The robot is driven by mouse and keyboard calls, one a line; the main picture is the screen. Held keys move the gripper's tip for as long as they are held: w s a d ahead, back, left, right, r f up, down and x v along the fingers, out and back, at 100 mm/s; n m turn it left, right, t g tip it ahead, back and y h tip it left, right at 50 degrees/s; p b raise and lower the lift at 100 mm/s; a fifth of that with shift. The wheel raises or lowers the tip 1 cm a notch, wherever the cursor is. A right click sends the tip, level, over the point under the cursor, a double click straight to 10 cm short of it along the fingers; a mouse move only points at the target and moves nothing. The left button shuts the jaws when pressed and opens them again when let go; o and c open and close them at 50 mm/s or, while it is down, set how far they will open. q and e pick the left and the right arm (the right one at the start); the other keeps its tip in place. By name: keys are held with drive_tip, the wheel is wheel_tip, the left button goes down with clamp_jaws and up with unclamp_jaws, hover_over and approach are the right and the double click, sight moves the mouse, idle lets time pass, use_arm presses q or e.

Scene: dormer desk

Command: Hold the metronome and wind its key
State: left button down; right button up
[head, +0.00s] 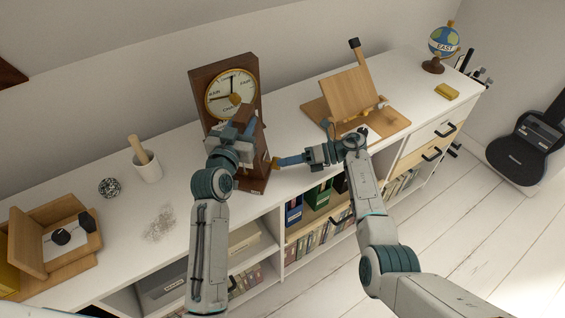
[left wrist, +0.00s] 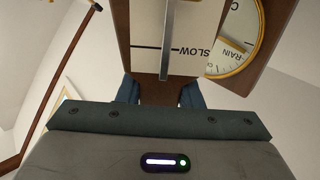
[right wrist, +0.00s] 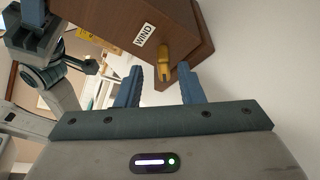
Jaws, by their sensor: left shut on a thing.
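The metronome is a dark brown wooden case (head: 258,172) on the white top. In the left wrist view its pale front (left wrist: 148,40) shows a metal rod and the word SLOW. My left gripper (head: 242,125) is shut on the metronome's body from the front; the arm hides part of it. In the right wrist view the side (right wrist: 125,22) bears a WIND label, and a brass winding key (right wrist: 165,60) sticks out near the base. My right gripper (right wrist: 160,78) is open, its fingertips just short of the key, which lies ahead between them. The key looks untouched.
A wooden block with a weather dial (head: 231,96) stands right behind the metronome. To the right are a wooden stand (head: 348,92), a globe (head: 445,41) and a yellow block (head: 447,91).

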use_arm(q)
drive_tip(key=shift+f, duration=0.35)
use_arm(e)
drive_tip(key=v, duration=1)
drive_tip(key=shift+s+d+r, duration=0.1)
drive_tip(key=shift+s, duration=0.05)
